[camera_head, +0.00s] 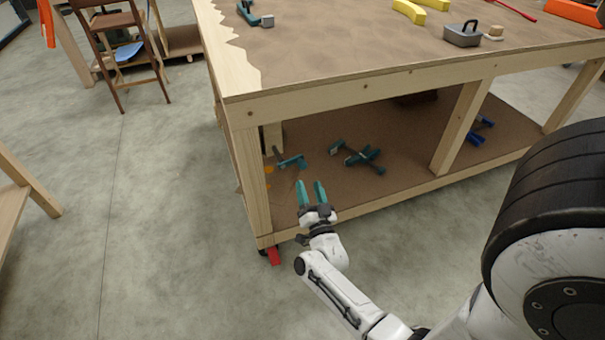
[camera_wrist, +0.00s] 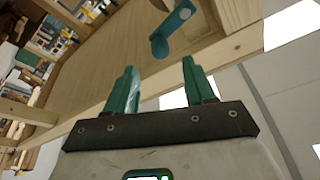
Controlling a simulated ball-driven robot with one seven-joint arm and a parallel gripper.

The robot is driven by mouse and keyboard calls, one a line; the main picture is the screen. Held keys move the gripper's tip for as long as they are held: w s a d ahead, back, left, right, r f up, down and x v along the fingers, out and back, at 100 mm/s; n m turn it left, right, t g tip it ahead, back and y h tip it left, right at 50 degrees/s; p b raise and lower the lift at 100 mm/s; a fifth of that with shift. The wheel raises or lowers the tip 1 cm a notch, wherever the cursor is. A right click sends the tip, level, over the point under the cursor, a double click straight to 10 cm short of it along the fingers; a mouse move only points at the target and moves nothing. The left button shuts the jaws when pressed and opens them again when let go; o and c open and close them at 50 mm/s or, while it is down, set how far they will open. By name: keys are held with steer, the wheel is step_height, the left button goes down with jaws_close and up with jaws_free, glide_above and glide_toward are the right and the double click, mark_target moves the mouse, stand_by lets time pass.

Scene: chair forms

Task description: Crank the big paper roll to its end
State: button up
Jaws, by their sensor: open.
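No big paper roll or crank can be made out for certain in either view. A brown sheet-like cover (camera_head: 340,45) with a ragged left edge lies on the wooden workbench (camera_head: 340,92). My gripper (camera_head: 311,187) has teal fingers, spread apart with nothing between them, and appears low at the bench's front left corner, near the lower shelf. In the wrist view, my gripper (camera_wrist: 160,72) points toward pale wood. A teal part (camera_wrist: 172,30) with a rounded end shows just beyond the fingertips; I cannot tell whether it is a handle or a clamp.
Teal clamps (camera_head: 360,157) lie on the lower shelf, and a blue one (camera_head: 480,130) lies farther right. A grey metal block (camera_head: 462,36) and yellow pieces (camera_head: 410,10) are on top. A wooden chair (camera_head: 118,45) stands back left. Floor (camera_head: 130,220) left of the bench is clear.

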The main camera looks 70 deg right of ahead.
mark_target(301, 157)
steer(key=shift+h, duration=0.6)
steer(key=x, duration=0.3)
steer(key=b+x, duration=0.1)
steer(key=x, duration=0.3)
steer(key=b+x, duration=0.1)
steer(key=x, duration=0.2)
steer(key=shift+w+d+f, duration=0.2)
steer(key=shift+w+d, duration=0.15)
steer(key=shift+w, duration=0.05)
steer(key=c, duration=0.9)
steer(key=shift+b, duration=0.4)
